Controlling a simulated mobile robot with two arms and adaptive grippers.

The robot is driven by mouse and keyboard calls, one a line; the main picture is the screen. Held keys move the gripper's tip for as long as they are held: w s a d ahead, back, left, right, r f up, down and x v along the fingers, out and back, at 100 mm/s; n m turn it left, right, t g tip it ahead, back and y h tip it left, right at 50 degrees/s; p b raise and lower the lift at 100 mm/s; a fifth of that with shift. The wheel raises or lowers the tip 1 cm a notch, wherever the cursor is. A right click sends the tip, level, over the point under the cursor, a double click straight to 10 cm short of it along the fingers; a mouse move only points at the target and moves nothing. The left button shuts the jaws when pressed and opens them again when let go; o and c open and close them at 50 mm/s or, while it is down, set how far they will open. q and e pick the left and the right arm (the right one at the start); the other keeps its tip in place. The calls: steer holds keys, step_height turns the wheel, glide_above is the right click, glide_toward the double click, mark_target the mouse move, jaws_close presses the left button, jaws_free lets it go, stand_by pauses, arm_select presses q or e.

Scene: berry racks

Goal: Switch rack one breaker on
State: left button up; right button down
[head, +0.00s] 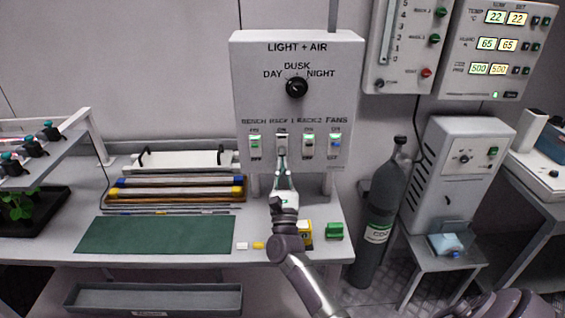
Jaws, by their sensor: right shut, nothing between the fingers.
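The light and air panel (350,105) is a pale box at the back of the bench, with a row of breakers under small labels. The rack one breaker (281,140) is second from the left; its upper part looks grey and its lower part is hidden by my gripper. My right gripper (281,160) is shut and empty, pointing up at this breaker with its tips at or just in front of it. I cannot tell whether they touch, nor the breaker's position. My left gripper is not in view.
A black dial (297,88) is above. A grey gas cylinder (378,215) stands right of the bench. A green mat (150,234) lies left.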

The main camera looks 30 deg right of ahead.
steer(key=shift+s+a+r+g+y+p, duration=0.2)
steer(key=shift+r+g+y+p, duration=0.4)
steer(key=shift+p, duration=0.9)
steer(key=shift+s+a+r+g+y+p, duration=0.1)
steer(key=shift+s+r+g+y+p, duration=0.2)
steer(key=shift+g+p, duration=0.85)
steer(key=shift+r+t+p, duration=0.1)
steer(key=shift+t+p, duration=0.3)
steer(key=shift+t, duration=0.15)
steer(key=shift+f, duration=0.2)
steer(key=v, duration=1.2)
steer(key=shift+s+a, duration=0.1)
